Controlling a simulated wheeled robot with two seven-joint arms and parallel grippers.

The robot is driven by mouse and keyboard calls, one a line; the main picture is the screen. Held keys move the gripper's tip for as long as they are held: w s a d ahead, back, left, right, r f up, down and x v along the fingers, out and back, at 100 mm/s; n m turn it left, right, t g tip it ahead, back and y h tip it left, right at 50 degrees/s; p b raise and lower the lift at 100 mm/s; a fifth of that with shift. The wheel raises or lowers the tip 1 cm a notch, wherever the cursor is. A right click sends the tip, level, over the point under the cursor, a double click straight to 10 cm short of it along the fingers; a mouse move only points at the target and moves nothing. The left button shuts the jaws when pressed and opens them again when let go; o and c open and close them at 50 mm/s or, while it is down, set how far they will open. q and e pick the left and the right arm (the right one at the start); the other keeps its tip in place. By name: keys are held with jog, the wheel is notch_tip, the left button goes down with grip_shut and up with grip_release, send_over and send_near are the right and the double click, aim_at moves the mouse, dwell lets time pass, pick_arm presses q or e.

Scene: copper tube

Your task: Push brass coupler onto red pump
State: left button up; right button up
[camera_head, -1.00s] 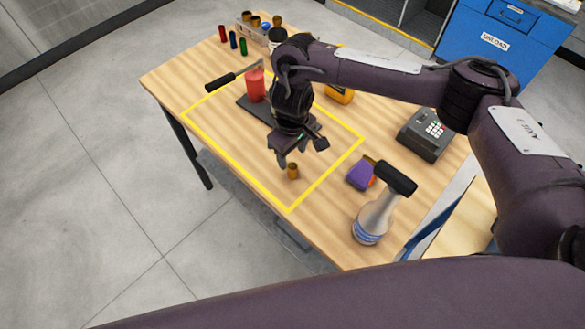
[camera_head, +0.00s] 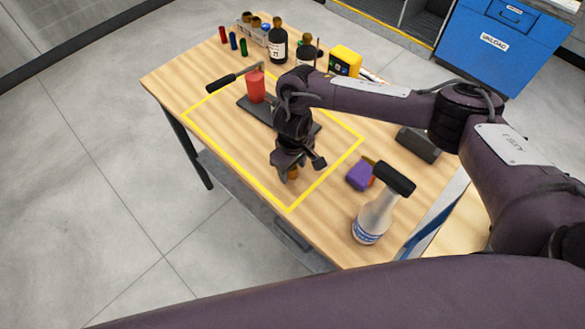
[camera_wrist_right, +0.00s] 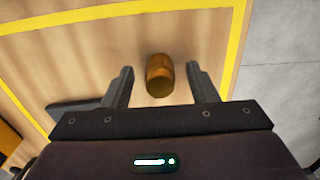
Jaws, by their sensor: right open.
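The brass coupler (camera_head: 293,174) stands on the wooden table inside the yellow outline, partly hidden by my right gripper (camera_head: 291,168). In the right wrist view the coupler (camera_wrist_right: 160,75) sits between the two open fingers of the right gripper (camera_wrist_right: 160,83), with a gap on each side. The gripper is directly over and around it, pointing down. The red pump (camera_head: 256,86) stands on a dark base plate (camera_head: 248,108) farther back, with a black-handled lever (camera_head: 221,83) reaching left. My left gripper is not in view.
A spray bottle (camera_head: 374,214) and a purple and orange block (camera_head: 361,175) stand to the right of the outline. Dark bottles (camera_head: 278,45), a yellow device (camera_head: 345,61) and small coloured cylinders (camera_head: 233,41) are at the back. The outline's front left area (camera_head: 235,145) is clear.

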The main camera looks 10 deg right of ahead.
jog(key=shift+c, duration=0.7)
jog(key=c, duration=1)
jog(key=shift+o, duration=0.2)
jog(key=shift+r, duration=0.1)
jog(key=shift+r, duration=0.45)
notch_tip(320, 180, up, 19)
jog(key=p, duration=0.1)
